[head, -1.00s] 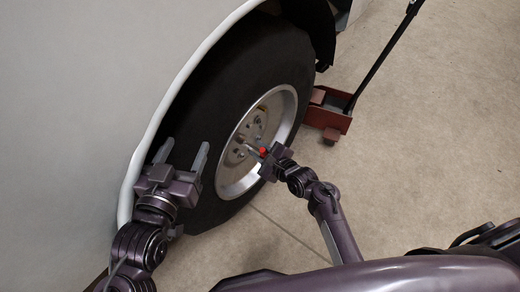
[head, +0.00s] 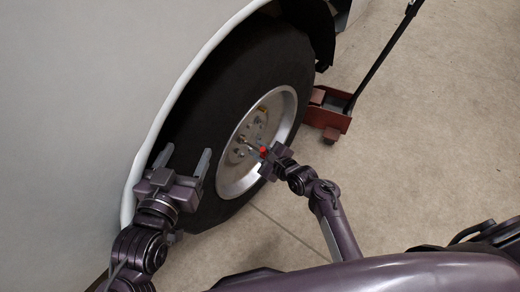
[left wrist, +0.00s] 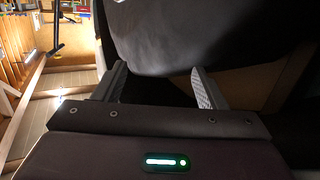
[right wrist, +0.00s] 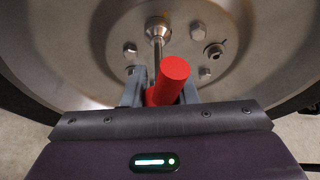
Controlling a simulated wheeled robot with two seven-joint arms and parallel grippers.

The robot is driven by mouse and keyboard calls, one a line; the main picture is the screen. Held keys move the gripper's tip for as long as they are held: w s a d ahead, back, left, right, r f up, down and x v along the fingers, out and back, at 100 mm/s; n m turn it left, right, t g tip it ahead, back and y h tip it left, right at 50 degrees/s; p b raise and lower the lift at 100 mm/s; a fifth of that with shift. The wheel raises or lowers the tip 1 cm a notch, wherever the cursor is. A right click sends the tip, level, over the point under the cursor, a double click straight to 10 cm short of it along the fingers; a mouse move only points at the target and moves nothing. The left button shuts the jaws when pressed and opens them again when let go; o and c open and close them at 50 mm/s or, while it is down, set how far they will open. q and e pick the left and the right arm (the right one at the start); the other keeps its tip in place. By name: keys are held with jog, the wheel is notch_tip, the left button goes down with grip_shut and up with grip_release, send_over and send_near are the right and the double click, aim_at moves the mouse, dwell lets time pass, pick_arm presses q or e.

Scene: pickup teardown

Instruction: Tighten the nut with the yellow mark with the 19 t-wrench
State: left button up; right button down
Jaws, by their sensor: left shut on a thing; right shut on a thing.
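The T-wrench (right wrist: 174,76) has a red handle and a bright metal shaft. Its socket (right wrist: 157,28) sits over a nut on the wheel (right wrist: 100,45) in the right wrist view. My right gripper (head: 266,156) is shut on the wrench at its red handle, in front of the rim.
Several other nuts (right wrist: 197,31) show around the hub. The white vehicle body and fender (head: 160,100) are close to my left arm. A red floor jack (head: 328,113) with a long dark handle stands beyond the wheel. The concrete floor to the right is mostly clear.

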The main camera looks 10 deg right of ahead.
jog(key=shift+w+a+r+y+p, duration=0.2)
jog(key=shift+a+r+y+p, duration=0.1)
jog(key=shift+a+p, duration=0.05)
jog(key=shift+s+p, duration=0.1)
jog(key=shift+p, duration=0.2)
jog(key=shift+m+p, duration=0.4)
pick_arm(q)
jog(key=s+a+f+g+y, duration=0.1)
jog(key=s+f+g, duration=0.3)
jog(key=f, duration=0.4)
jog(key=s+a+f+g+y, duration=0.1)
jog(key=s+f+g+y, duration=0.1)
jog(key=s+f+g, duration=0.3)
notch_tip(320, 180, down, 4)
jog(key=shift+s+a+f+g+y, duration=0.1)
jog(key=shift+s+a+g+y, duration=0.25)
jog(key=shift+s, duration=0.55)
